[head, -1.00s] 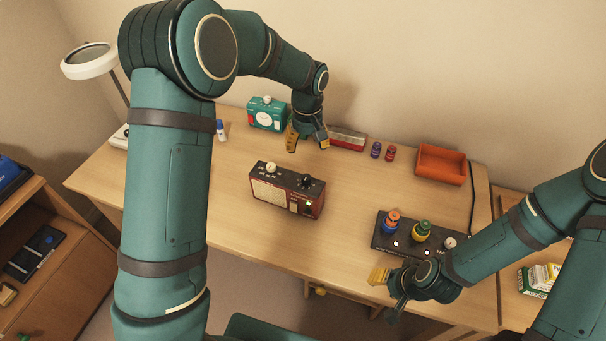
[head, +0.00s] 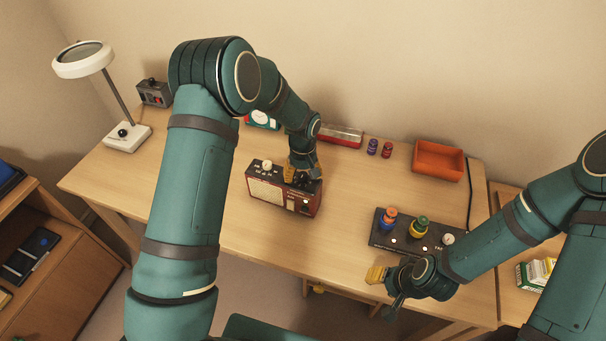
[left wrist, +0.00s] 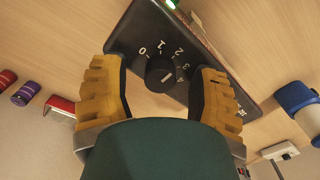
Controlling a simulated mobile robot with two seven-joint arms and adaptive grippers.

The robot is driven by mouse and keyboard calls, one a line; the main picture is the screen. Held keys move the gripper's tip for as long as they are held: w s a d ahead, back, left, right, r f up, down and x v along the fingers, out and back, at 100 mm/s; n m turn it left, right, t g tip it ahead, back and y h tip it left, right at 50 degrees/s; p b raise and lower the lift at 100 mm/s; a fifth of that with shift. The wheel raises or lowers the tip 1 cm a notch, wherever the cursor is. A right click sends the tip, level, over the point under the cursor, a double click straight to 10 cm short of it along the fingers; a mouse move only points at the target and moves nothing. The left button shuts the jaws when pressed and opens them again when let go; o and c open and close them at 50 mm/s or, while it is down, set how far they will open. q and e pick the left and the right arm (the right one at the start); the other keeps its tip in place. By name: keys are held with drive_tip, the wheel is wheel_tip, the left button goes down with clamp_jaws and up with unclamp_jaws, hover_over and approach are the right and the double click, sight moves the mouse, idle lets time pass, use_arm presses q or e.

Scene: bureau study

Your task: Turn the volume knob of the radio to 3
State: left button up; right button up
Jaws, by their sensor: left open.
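The radio (head: 268,192), dark red with a cream front, stands on the desk in the head view. My left gripper (head: 302,178) is over its right end and hides the dark knob there. In the left wrist view, the black knob (left wrist: 158,74) sits on the radio's dark top (left wrist: 132,35), with a scale showing 0 to 4. My left gripper (left wrist: 160,97) is open, its yellow fingers on either side of the knob, with gaps visible. The knob's small white mark lies towards the 4 side; its exact reading is unclear. My right gripper (head: 383,288) is open and empty by the desk's front edge.
A dark panel (head: 400,241) with coloured knobs stands right of the radio. An orange tray (head: 438,161), two small spools (head: 372,147) and a red-and-silver box (head: 341,135) are at the back. A white lamp (head: 126,137) stands left.

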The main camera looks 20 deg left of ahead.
use_arm(q)
clamp_jaws()
drive_tip(key=shift+m, duration=0.3)
use_arm(e)
drive_tip(key=shift+f, duration=0.1)
use_arm(q)
drive_tip(key=m+b, duration=0.1)
drive_tip(key=m, duration=0.2)
use_arm(e)
drive_tip(key=shift+s+f, duration=0.15)
drive_tip(key=shift+f, duration=0.25)
use_arm(q)
drive_tip(key=shift+m+b, duration=0.3)
drive_tip(key=shift+m, duration=1.7)
use_arm(e)
drive_tip(key=shift+s+f, duration=0.15)
drive_tip(key=shift+f, duration=0.15)
use_arm(q)
unclamp_jaws()
